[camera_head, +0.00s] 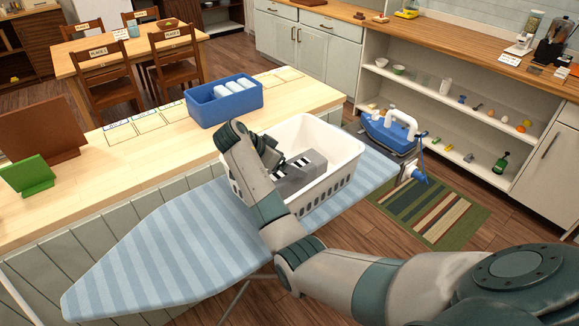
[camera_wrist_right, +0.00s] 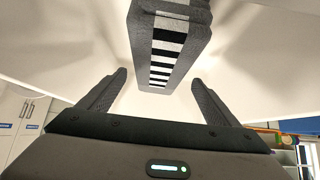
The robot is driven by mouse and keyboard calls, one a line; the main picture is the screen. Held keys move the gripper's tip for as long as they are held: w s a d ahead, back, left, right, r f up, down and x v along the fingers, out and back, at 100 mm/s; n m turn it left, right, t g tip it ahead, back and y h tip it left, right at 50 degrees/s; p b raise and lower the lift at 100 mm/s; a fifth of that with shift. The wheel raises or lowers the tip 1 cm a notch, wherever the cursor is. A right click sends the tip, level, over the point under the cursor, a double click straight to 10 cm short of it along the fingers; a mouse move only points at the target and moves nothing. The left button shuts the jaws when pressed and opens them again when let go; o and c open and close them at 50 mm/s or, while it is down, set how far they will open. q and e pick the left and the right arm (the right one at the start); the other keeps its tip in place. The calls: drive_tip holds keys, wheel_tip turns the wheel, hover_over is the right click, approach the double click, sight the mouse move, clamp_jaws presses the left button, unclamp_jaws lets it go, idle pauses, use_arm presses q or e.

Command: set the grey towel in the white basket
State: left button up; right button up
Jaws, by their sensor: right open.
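The grey towel (camera_head: 303,176), folded into a block with a black-and-white striped band, is inside the white basket (camera_head: 345,158), which stands on the ironing board. My right gripper (camera_head: 276,158) reaches into the basket at the towel's left side in the head view. In the right wrist view the gripper (camera_wrist_right: 159,76) has its fingers wide apart, with the towel (camera_wrist_right: 190,45) ahead of the gap and apart from both fingers. The basket's white walls (camera_wrist_right: 60,45) surround it there. The towel's underside is hidden. My left gripper is not in view.
The ironing board (camera_head: 150,255) has free room left of the basket. A blue iron (camera_head: 388,132) stands at its right end. A blue bin (camera_head: 222,108) with rolled white cloths is on the counter behind. A striped rug (camera_head: 430,212) lies on the floor.

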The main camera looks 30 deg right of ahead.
drive_tip(key=b+v, duration=0.3)
drive_tip(key=v, duration=0.6)
drive_tip(key=shift+a+r, duration=0.15)
drive_tip(key=shift+a, duration=0.2)
drive_tip(key=shift+s+a+r, duration=0.1)
drive_tip(key=shift+a+r, duration=0.25)
drive_tip(key=shift+r, duration=0.1)
